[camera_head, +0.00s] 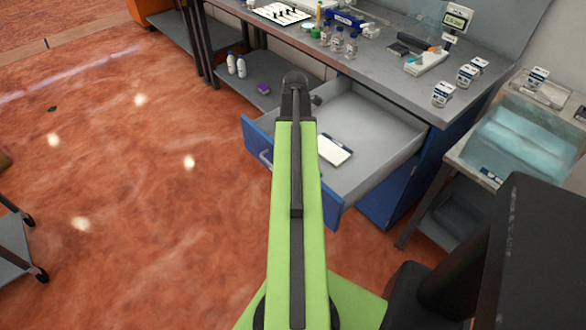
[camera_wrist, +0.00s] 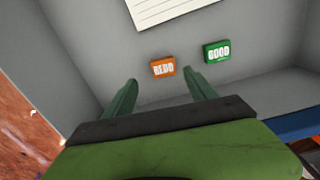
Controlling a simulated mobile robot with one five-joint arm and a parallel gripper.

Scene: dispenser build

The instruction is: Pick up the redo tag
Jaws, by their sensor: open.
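The redo tag (camera_wrist: 163,67) is a small orange block with white lettering, lying on the grey floor of the open drawer in the wrist view. My gripper (camera_wrist: 160,90) is open, its two green fingers apart. The redo tag shows just beyond the fingertips, roughly between them, and nothing is held. A green tag marked GOOD (camera_wrist: 216,51) lies to the right of the redo tag.
The open blue drawer (camera_head: 385,122) holds a white lined card (camera_head: 334,149); its walls surround the tags. The grey workbench (camera_head: 395,75) above carries bottles, small jars and a scale. A side table with a clear bin (camera_head: 525,140) stands at the right. Red floor is open at left.

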